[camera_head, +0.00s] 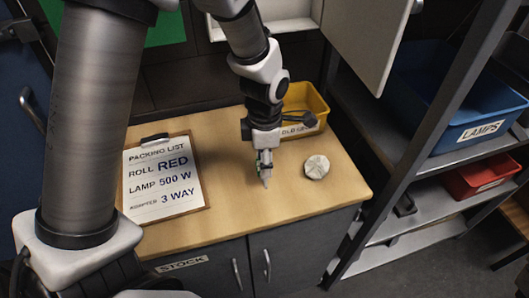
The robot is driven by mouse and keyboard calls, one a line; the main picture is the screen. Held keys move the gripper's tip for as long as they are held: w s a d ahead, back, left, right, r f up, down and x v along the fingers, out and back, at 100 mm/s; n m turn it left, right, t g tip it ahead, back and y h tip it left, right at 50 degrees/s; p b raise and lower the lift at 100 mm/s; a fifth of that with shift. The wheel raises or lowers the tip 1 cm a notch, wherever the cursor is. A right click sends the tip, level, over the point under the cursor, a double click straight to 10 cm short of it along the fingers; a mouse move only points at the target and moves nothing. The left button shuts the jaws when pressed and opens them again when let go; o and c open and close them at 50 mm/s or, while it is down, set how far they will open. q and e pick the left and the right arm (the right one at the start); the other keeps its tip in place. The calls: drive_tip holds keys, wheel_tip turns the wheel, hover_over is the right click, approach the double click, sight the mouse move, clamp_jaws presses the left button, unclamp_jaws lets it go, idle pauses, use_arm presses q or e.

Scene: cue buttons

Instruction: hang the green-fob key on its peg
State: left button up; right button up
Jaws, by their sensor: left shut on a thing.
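My left gripper (264,163) points down over the wooden worktop, right of the middle of the view. No peg is visible. A pale wall cabinet (287,24) shows partly at the top, its inside mostly out of view. My right gripper is not in view.
The worktop (230,205) holds a clipboard (163,180) at left, a round whitish object (317,167) right of the gripper, and a yellow bin (312,100) behind it. An open cabinet door (368,38) juts out above. A metal rack (420,115) with blue and red bins stands at right.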

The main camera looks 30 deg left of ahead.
use_arm(q)
drive_tip(key=shift+n, duration=0.9)
drive_tip(key=s, duration=0.2)
drive_tip(key=s+f, duration=0.1)
drive_tip(key=s, duration=0.1)
drive_tip(key=shift+a, duration=0.35)
drive_tip(key=shift+w, duration=0.1)
